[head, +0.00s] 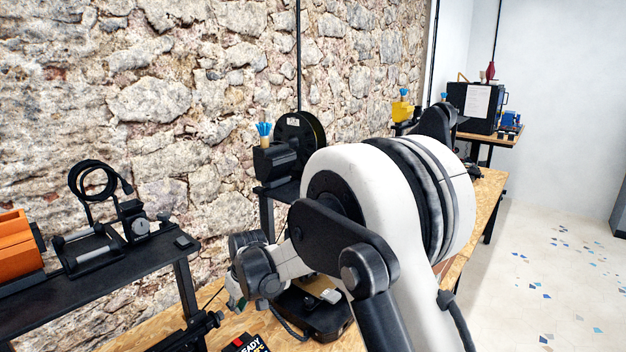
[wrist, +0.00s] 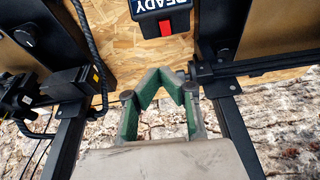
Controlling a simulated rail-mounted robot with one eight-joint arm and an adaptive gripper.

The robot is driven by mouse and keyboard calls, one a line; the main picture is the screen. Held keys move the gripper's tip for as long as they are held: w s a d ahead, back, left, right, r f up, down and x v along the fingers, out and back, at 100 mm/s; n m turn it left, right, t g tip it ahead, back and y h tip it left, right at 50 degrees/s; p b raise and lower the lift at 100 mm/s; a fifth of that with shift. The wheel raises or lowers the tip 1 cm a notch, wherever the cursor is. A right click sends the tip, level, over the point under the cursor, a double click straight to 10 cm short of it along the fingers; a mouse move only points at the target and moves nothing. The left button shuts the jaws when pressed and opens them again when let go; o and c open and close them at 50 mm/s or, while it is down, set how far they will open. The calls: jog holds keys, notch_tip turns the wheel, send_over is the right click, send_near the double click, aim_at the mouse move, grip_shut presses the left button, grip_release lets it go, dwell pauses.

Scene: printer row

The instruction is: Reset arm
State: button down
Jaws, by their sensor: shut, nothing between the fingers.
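My arm fills the middle of the head view, with the wrist low at the left of it. A black box marked READY with a red tab (wrist: 166,28) lies on the board just beyond the fingertips. The same READY box (head: 246,343) shows at the bottom edge of the head view.
A wood-board bench (head: 482,200) runs along the stone wall. A black shelf (head: 95,277) at left holds an orange unit (head: 17,243) and a coiled cable (head: 95,182). A spool (head: 299,143) stands behind my arm. Black frame bars (wrist: 238,133) flank the gripper closely. Open floor lies at right.

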notch_tip(320, 180, down, 3)
jog(key=a, duration=0.2)
jog(key=b, duration=0.2)
send_over(234, 341)
jog(key=shift+n, duration=0.3)
jog(key=shift+w+d+f, duration=0.1)
jog(key=shift+d+f, duration=0.05)
jog(key=shift+f, duration=1.15)
jog(key=shift+d+f, duration=0.15)
jog(key=shift+f, duration=1.15)
jog(key=shift+f+b, duration=0.4)
jog(key=shift+f, duration=0.05)
jog(key=shift+f+b, duration=0.95)
jog(key=shift+f, duration=0.15)
jog(key=shift+r, duration=0.15)
jog(key=shift+r+p, duration=0.95)
jog(key=shift+r, duration=2.45)
